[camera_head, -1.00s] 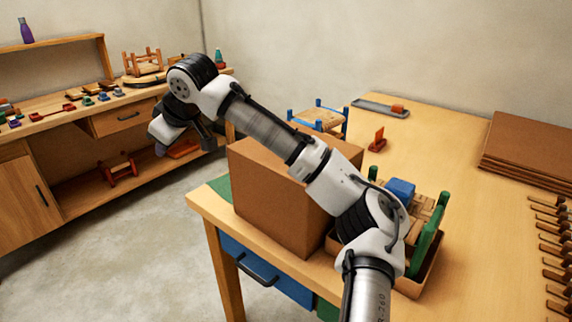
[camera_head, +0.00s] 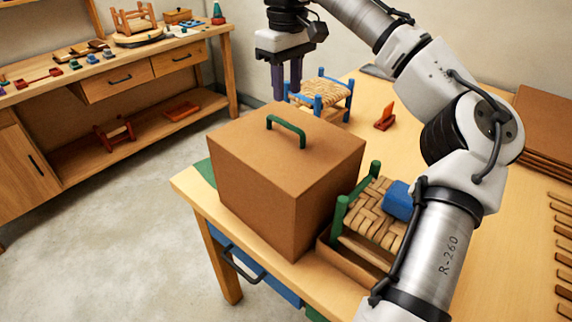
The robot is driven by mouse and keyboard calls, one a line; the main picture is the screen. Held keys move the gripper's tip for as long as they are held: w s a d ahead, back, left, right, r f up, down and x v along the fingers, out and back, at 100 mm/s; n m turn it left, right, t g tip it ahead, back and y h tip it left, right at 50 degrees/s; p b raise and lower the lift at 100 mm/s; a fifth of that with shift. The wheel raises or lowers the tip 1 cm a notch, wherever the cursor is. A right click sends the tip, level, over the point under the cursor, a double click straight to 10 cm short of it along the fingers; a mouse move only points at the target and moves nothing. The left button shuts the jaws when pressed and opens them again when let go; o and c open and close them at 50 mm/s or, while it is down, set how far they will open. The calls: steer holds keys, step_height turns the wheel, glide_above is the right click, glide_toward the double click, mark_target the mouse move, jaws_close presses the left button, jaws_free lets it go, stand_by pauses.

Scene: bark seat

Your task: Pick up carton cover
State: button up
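The carton cover (camera_head: 250,160) is a brown box shape with a green handle (camera_head: 286,130) arched on its top. It stands on the near left corner of the wooden table, and its top and two sides show. My gripper (camera_head: 287,92) is above and behind the handle in the picture, pointing down, apart from the cover. Its dark fingers appear close together and seen partly edge-on, so their opening is unclear. Nothing shows between them.
A blue-legged woven stool (camera_head: 321,96) stands behind the cover. A green-framed woven seat with a blue block (camera_head: 398,200) sits right beside it in a tray. A small orange piece (camera_head: 385,117) lies behind. Brown sheets (camera_head: 552,130) are stacked at right. A workbench (camera_head: 150,75) stands at left.

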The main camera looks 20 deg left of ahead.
mark_target(285, 123)
step_height(285, 123, down, 4)
steer(key=shift+r, duration=0.15)
steer(key=shift+s+a+f+p, duration=0.1)
steer(key=shift+f+p, duration=0.45)
steer(key=shift+f, duration=0.85)
steer(key=shift+a+f+p, duration=0.1)
steer(key=shift+f+p, duration=0.45)
steer(key=shift+f, duration=0.8)
jaws_close()
